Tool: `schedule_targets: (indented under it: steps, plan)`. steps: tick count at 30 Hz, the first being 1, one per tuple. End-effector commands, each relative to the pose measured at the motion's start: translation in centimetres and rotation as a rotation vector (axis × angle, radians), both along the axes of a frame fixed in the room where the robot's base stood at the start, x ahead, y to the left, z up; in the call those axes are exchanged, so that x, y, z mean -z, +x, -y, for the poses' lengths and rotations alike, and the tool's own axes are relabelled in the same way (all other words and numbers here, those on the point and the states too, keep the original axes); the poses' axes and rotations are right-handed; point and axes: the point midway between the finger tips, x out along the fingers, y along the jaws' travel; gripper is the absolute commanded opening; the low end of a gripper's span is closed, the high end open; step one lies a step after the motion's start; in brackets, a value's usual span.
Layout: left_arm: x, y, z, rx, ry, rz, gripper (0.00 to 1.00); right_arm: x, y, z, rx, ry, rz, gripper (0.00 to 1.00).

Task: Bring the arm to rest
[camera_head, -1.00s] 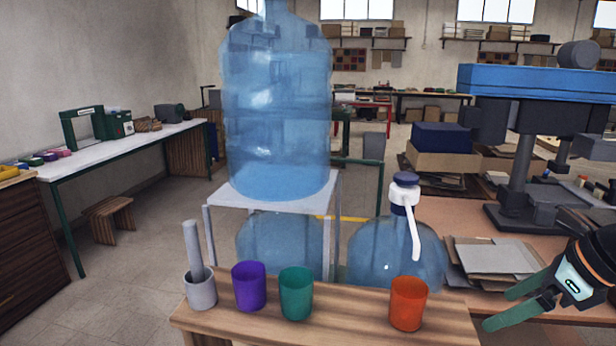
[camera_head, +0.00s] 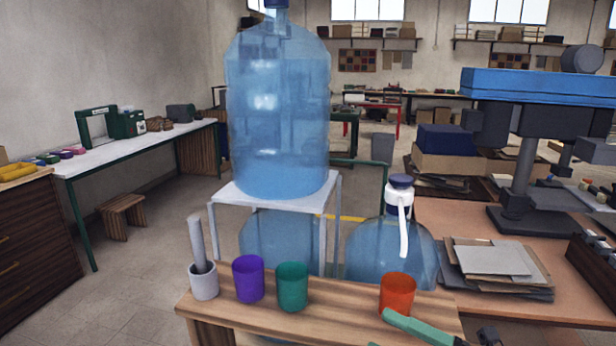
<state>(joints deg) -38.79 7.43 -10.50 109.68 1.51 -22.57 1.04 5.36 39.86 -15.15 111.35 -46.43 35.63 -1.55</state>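My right gripper (camera_head: 382,330) comes in at the bottom right, at the front of the wooden table (camera_head: 340,320). Its green fingers are apart with nothing between them; the nearer finger is almost wholly cut off by the frame's lower edge. The upper fingertip is close in front of the orange cup (camera_head: 397,292); I cannot tell whether it touches. My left gripper is out of view. A purple cup (camera_head: 248,279) and a green cup (camera_head: 292,286) stand upright on the table, left of the orange one.
A grey mortar with pestle (camera_head: 203,281) stands at the table's left end. Behind are a large blue water bottle (camera_head: 277,110) on a white stand (camera_head: 228,192) and a pump-topped bottle (camera_head: 390,257). A drill press (camera_head: 522,150) and stacked sheets (camera_head: 495,258) occupy the right bench.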

Motion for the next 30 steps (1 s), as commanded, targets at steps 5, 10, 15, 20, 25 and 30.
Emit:
schedule_targets:
  steps: [5,10,15,20,25,30]
  plan:
    - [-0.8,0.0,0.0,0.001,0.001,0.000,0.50,7.6,1.2,2.9,0.321,0.453,-0.500,1.00]
    - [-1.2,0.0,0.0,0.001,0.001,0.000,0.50,19.5,-2.4,5.6,0.646,0.755,-1.009,1.00]
    - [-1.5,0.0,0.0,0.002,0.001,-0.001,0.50,28.5,-9.4,5.6,0.882,0.916,-1.406,1.00]
    - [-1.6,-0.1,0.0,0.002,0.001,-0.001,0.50,32.7,-14.5,4.7,1.003,0.986,-1.628,1.00]
    - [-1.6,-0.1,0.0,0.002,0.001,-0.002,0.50,33.9,-16.3,4.2,1.042,1.007,-1.704,1.00]
    - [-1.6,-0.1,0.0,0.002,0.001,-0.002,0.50,33.9,-16.3,4.2,1.042,1.006,-1.703,1.00]
